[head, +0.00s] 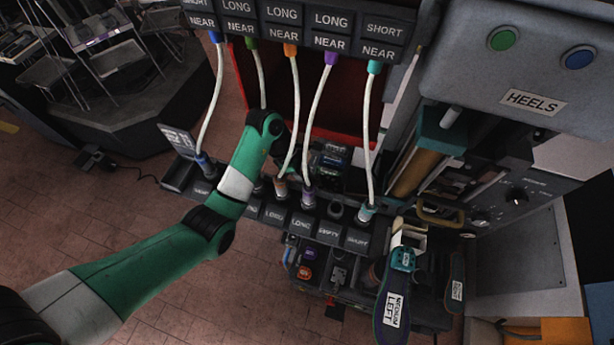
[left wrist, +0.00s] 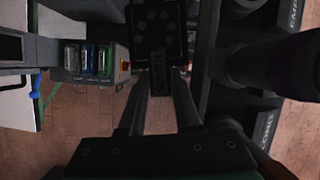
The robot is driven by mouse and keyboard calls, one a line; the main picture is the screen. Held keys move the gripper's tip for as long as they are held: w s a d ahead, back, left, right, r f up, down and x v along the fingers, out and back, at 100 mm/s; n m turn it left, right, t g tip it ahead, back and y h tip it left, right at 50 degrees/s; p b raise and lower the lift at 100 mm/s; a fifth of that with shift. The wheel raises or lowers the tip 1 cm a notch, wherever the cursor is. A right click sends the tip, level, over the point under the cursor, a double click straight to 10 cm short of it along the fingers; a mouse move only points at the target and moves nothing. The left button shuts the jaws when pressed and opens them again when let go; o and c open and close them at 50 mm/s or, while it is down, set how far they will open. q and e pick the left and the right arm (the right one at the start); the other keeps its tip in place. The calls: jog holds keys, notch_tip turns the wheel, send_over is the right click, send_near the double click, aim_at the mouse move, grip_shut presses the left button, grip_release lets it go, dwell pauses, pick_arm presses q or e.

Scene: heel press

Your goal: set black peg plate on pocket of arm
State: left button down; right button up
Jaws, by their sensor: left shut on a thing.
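In the left wrist view, my left gripper (left wrist: 158,78) is shut on a dark plate (left wrist: 157,28). I cannot pick out the arm's pocket in either view. My right gripper is not in view.
White tubes (head: 313,125) hang from the LONG and SHORT panel (head: 330,43) to the labelled rack (head: 303,224), close around my left wrist. A shoe part labelled MEDIUM LEFT (head: 393,310) is at lower right. A box with coloured windows (left wrist: 90,60) stands left of the plate.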

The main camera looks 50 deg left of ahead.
pick_arm(q)
jog(key=shift+f, duration=0.35)
jog(key=c, duration=0.5)
grip_release()
jog(key=shift+r, duration=0.1)
